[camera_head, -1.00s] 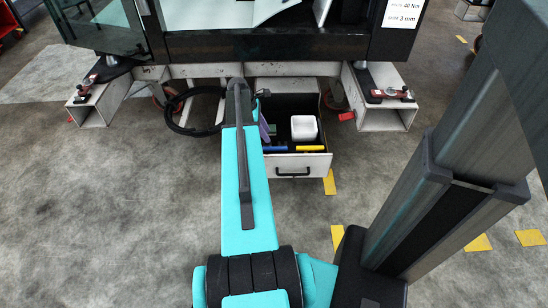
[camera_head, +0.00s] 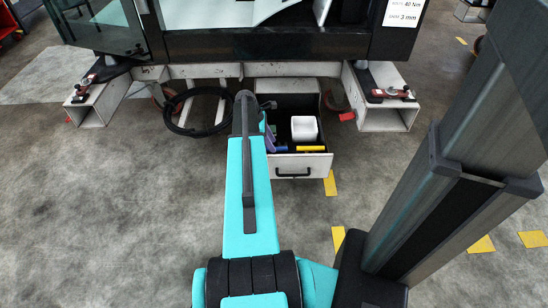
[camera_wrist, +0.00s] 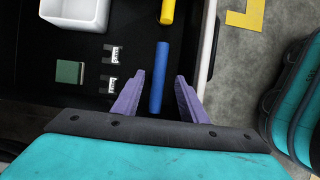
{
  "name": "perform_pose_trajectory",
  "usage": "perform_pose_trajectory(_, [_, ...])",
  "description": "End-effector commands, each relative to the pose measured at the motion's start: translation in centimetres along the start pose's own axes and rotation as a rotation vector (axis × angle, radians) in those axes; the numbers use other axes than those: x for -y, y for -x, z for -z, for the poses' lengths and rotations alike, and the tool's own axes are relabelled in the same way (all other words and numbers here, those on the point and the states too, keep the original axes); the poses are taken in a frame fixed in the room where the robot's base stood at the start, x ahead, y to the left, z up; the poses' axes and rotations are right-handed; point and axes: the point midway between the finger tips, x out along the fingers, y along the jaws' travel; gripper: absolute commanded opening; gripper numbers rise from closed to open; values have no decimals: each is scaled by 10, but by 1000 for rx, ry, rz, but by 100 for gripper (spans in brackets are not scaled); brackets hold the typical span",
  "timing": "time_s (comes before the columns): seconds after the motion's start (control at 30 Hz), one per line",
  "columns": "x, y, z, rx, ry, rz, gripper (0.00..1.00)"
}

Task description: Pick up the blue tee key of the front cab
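The blue tee key (camera_wrist: 159,80) lies in the open drawer (camera_head: 303,164) under the front cab (camera_head: 268,45). In the wrist view it is a blue bar between the two purple fingers of my gripper (camera_wrist: 160,88). The fingers are open, with a gap on either side of the bar. I cannot tell how far above the drawer floor they are. In the head view my arm hides part of the drawer's left side, and a bit of the blue key (camera_head: 281,149) shows beside a purple finger.
The drawer also holds a white box (camera_head: 304,128), a yellow bar (camera_head: 310,148), a green block (camera_wrist: 69,72) and small metal clips (camera_wrist: 111,55). The drawer's front wall (camera_wrist: 207,45) is close to my right finger. A black cable loop (camera_head: 178,112) hangs left of my arm.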

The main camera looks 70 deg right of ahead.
Motion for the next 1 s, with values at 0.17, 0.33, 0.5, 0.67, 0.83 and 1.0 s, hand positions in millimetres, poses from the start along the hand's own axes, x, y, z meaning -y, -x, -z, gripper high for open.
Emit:
perform_pose_trajectory(0.17, [-1,-17,4,0,0,2,39])
perform_pose_trajectory(0.33, [-2,-35,6,0,0,1,39])
perform_pose_trajectory(0.5, [-2,-48,5,0,-1,1,39])
perform_pose_trajectory(0.67, [-2,-50,4,0,0,0,39])
perform_pose_trajectory(0.83, [-1,-50,4,0,-1,1,39])
perform_pose_trajectory(1.0, [-1,-50,4,0,-1,1,39])
